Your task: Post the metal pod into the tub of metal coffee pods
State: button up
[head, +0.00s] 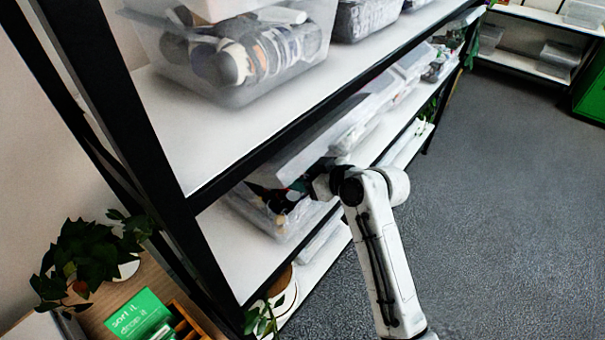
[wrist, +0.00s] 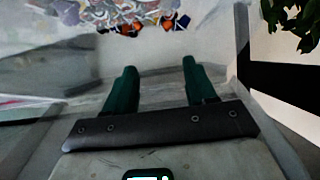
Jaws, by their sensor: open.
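My gripper (wrist: 160,78) is open, with its two dark green fingers apart and nothing visible between them. In the wrist view, a clear tub (wrist: 215,30) lies beyond the fingertips. It holds a heap of small shiny pieces (wrist: 125,14) in white, purple, orange and red, which look like metal coffee pods. In the head view, my gripper (head: 277,193) is at a clear tub (head: 268,222) on the lower shelf, partly hidden by the shelf above. I cannot make out a separate single metal pod in either view.
The upper shelf (head: 205,150) with its dark edge is above my gripper and carries a clear tub of mixed items (head: 240,85). A dark shelf post (head: 150,165) is at left. A plant (head: 85,260) and green sign (head: 140,315) stand lower left. The grey floor (head: 490,200) is clear.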

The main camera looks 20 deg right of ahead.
jog(key=b+v, duration=0.1)
jog(key=v, duration=0.9)
jog(key=shift+s+r+b, duration=0.2)
jog(key=shift+s+b, duration=0.1)
jog(key=shift+d+f, duration=0.1)
jog(key=shift+d, duration=0.05)
jog(key=s+f+m+g+h, duration=0.3)
jog(key=s+f+g, duration=0.3)
jog(key=s+f, duration=0.85)
jog(key=s+d+f+m+g+h, duration=0.1)
jog(key=s+f+g, duration=0.1)
jog(key=s, duration=0.6)
jog(key=s+d+f+m+g+h, duration=0.1)
jog(key=s+f+m+g+h, duration=0.1)
jog(key=s+f, duration=0.2)
jog(key=s, duration=0.3)
jog(key=shift+s+f, duration=0.35)
